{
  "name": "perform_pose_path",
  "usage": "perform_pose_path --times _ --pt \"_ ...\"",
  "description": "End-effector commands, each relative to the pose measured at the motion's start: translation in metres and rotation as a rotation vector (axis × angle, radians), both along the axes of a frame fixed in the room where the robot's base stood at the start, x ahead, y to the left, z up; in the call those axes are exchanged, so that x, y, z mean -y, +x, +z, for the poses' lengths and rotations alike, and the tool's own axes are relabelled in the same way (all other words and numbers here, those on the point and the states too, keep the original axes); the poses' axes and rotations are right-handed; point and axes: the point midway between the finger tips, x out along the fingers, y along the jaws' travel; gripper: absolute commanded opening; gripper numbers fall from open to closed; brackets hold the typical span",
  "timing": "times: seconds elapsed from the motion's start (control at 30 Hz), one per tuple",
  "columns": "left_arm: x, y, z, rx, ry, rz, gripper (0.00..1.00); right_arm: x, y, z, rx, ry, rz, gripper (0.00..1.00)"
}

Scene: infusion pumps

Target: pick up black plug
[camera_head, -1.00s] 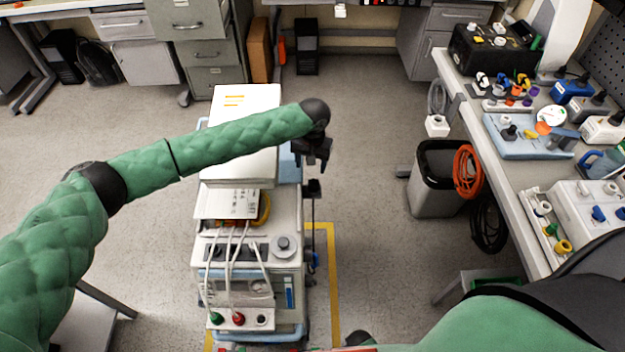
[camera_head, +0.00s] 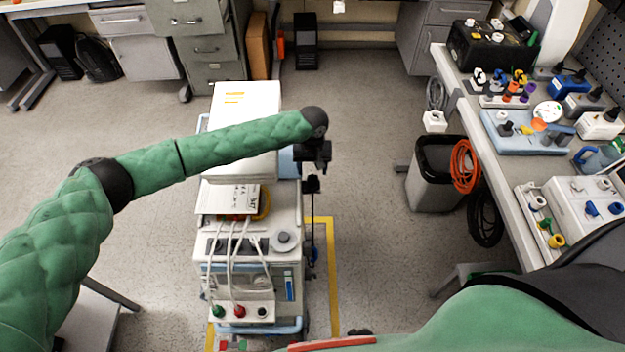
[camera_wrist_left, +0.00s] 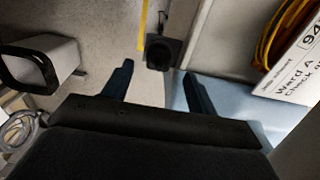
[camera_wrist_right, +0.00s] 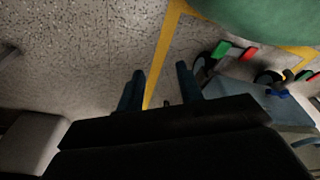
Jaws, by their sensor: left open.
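A square black piece with a dark hollow (camera_wrist_left: 163,52) lies just ahead of my left fingertips in the left wrist view; it may be the black plug, but I cannot tell for sure. It seems to be the small black piece (camera_head: 312,186) at the right side of the pump cart in the head view. My left gripper (camera_head: 314,163) is open and empty above it; its spread fingers (camera_wrist_left: 157,85) show in the left wrist view. My right gripper (camera_wrist_right: 160,84) is open and empty low over the floor, beside the cart's base.
The pump cart (camera_head: 283,218) carries a white box (camera_head: 245,110), cables and a small card. A round dark connector (camera_head: 262,312) is on its front. A bin (camera_head: 430,185) stands to the right. The workbench holds a black plug (camera_head: 506,129) on a blue tray (camera_head: 540,150).

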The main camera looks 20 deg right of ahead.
Motion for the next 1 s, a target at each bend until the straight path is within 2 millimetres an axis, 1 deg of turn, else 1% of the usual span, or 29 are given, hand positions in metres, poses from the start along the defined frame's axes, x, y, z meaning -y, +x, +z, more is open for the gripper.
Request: perform_pose_path --times 0.07,0.17,0.3,0.43,0.67,0.7,0.77,0.9,0.97,1.0 --pt "0.001 0.001 -0.003 0.0 0.001 0.0 0.58 0.004 -0.009 -0.001 -0.002 -0.003 0.002 0.36" --pt "0.002 0.003 -0.014 0.0 0.001 0.0 0.58 0.007 -0.026 -0.006 -0.015 -0.005 0.001 0.36" --pt "0.001 0.003 -0.031 0.0 0.002 0.001 0.58 0.01 -0.043 -0.011 -0.026 -0.006 0.001 0.36" --pt "0.001 0.003 -0.039 0.0 0.001 0.001 0.58 0.012 -0.051 -0.015 -0.031 -0.007 0.001 0.36" --pt "0.001 0.003 -0.041 0.0 0.0 0.0 0.58 0.012 -0.052 -0.016 -0.031 -0.007 0.001 0.36" --pt "0.001 0.003 -0.041 0.0 0.0 0.0 0.56 0.012 -0.052 -0.016 -0.031 -0.007 0.001 0.36" --pt "0.001 0.003 -0.041 0.0 0.0 0.0 0.44 0.012 -0.052 -0.016 -0.031 -0.007 0.001 0.36" --pt "0.001 0.003 -0.041 0.0 0.0 0.0 0.17 0.012 -0.052 -0.016 -0.031 -0.007 0.001 0.36" --pt "0.001 0.003 -0.041 0.0 0.0 0.0 0.05 0.013 -0.052 -0.016 -0.031 -0.007 0.001 0.36" --pt "0.001 0.003 -0.041 0.0 0.0 0.0 0.03 0.013 -0.052 -0.016 -0.031 -0.007 0.001 0.36"
